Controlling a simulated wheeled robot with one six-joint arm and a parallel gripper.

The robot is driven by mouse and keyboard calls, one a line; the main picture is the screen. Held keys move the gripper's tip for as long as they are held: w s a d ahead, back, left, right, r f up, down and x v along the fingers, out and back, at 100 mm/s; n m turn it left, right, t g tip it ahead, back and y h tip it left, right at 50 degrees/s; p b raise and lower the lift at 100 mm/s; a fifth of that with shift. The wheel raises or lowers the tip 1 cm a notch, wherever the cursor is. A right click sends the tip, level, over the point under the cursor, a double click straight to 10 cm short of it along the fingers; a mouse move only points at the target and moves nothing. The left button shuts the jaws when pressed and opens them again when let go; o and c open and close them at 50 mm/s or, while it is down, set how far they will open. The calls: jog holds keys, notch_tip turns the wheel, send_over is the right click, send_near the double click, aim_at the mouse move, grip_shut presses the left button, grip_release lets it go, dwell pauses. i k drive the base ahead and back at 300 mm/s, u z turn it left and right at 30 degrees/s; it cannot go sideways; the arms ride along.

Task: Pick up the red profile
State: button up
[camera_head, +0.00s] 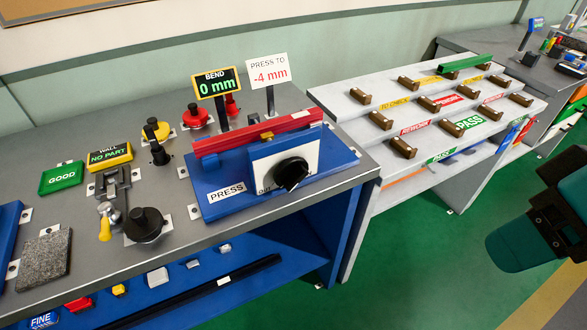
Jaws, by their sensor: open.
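The red profile (240,136) is a long straight red bar. It lies across the top of the blue press (215,191) on the grey workbench, slanting slightly up to the right. A small brown block (267,136) sits at its middle, on its near side. The press has a white front panel with a black knob (291,173). Part of my arm, teal and black, shows at the right edge, well apart from the red profile. I cannot make out my gripper's fingers in this view.
A display reading 0 mm (217,84) and a sign reading -4 mm (268,69) stand behind the red profile. A stepped white rack (350,104) on the right holds brown supports and a green profile (465,63). Green floor (430,250) in front is clear.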

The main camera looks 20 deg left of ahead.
aim_at(218, 144)
jog(key=k, duration=0.4)
jog(key=u, duration=1.05)
jog(key=i, duration=1.35)
jog(key=z, duration=0.2)
